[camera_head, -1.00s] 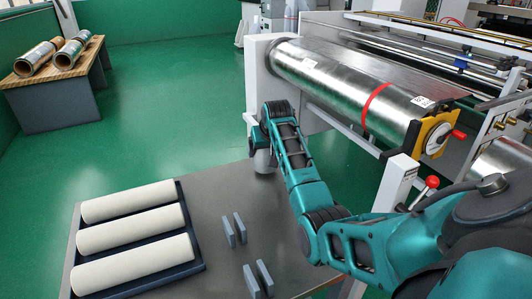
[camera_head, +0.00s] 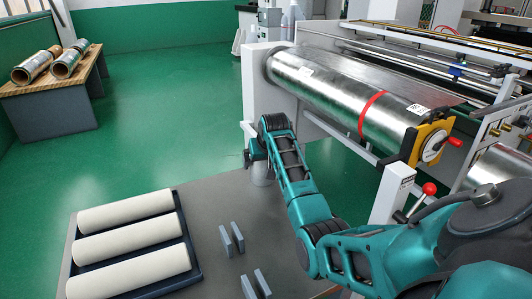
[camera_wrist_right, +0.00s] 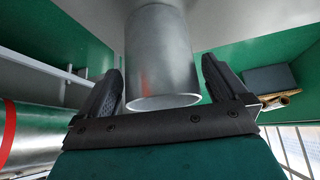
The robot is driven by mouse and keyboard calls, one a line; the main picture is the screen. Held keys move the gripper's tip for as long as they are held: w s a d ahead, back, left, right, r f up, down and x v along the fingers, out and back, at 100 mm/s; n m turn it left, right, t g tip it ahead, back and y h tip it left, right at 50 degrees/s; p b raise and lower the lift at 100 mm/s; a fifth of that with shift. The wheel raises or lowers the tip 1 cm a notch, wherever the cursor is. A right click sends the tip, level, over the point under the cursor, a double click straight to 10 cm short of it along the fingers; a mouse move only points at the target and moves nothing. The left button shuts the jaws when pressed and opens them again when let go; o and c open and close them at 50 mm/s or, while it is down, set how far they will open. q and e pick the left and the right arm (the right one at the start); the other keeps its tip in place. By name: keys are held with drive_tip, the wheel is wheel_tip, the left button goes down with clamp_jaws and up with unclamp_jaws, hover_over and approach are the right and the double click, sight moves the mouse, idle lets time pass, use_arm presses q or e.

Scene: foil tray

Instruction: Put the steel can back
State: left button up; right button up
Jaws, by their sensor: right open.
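The steel can (camera_head: 262,174) is a plain grey metal cylinder at the far edge of the grey table, partly hidden by my right gripper in the head view. In the right wrist view the can (camera_wrist_right: 160,50) fills the middle, with its open round rim towards the palm. My right gripper (camera_wrist_right: 162,82) is open, with one finger on each side of the can. A gap shows between the can and each finger near the rim. In the head view the right gripper (camera_head: 256,155) is small and its fingers are hard to make out. My left gripper is not in view.
A dark tray (camera_head: 196,262) with three white rolls lies on the grey table (camera_head: 205,200). Small grey upright plates (camera_head: 231,238) stand in pairs beside it. A machine with a large steel roller (camera_head: 340,92) is at the right. A wooden-topped table (camera_head: 88,62) stands far left.

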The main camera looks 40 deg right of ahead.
drive_tip(key=v, duration=1.1)
drive_tip(key=shift+r, duration=0.15)
drive_tip(key=shift+s+a, duration=0.1)
drive_tip(key=shift+a, duration=0.05)
